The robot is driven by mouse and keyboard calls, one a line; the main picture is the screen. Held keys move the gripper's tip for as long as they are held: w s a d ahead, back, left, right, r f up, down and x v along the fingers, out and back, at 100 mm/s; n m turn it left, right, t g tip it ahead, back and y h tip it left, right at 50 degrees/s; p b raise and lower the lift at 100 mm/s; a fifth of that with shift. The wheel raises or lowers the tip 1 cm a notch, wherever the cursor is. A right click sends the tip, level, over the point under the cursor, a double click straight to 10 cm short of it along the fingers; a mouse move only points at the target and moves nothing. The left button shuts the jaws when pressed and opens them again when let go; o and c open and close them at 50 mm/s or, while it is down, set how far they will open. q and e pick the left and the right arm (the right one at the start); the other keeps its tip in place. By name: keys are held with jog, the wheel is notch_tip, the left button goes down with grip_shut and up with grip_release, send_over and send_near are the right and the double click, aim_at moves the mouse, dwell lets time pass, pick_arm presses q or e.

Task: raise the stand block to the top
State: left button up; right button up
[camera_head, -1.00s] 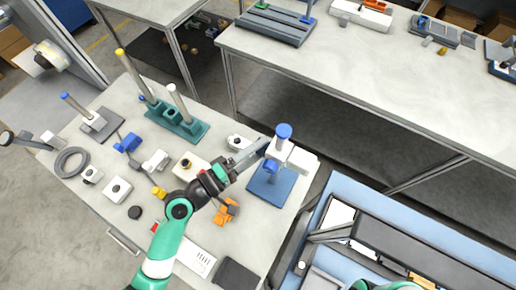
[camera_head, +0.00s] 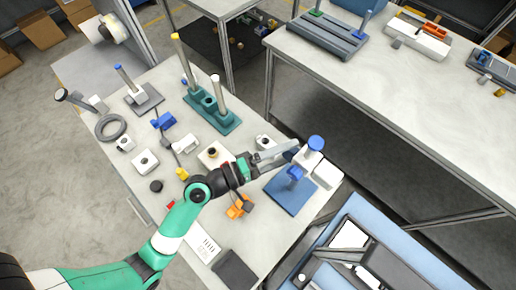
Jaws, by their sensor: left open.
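A stand with a square blue base (camera_head: 291,195) is at the right end of the near table. Its post has a blue cap (camera_head: 316,143). A white stand block (camera_head: 309,161) sits on the post just under the cap, with a blue knob (camera_head: 294,173) on its side. My left gripper (camera_head: 286,152) is open, its fingers reaching in from the left close beside the block and cap. I cannot tell whether the fingers touch the block. The post is mostly hidden by the block and knob. My right gripper is not in view.
A teal stand with posts (camera_head: 212,110), a grey stand (camera_head: 145,99), a dark ring (camera_head: 109,127) and an orange part (camera_head: 238,207) share the table. A white part (camera_head: 327,174) sits right behind the stand. A gap separates the far table (camera_head: 390,90).

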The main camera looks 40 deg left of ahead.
pick_arm(q)
jog(key=v, duration=1.1)
jog(key=shift+s, duration=0.2)
jog(key=shift+r, duration=0.1)
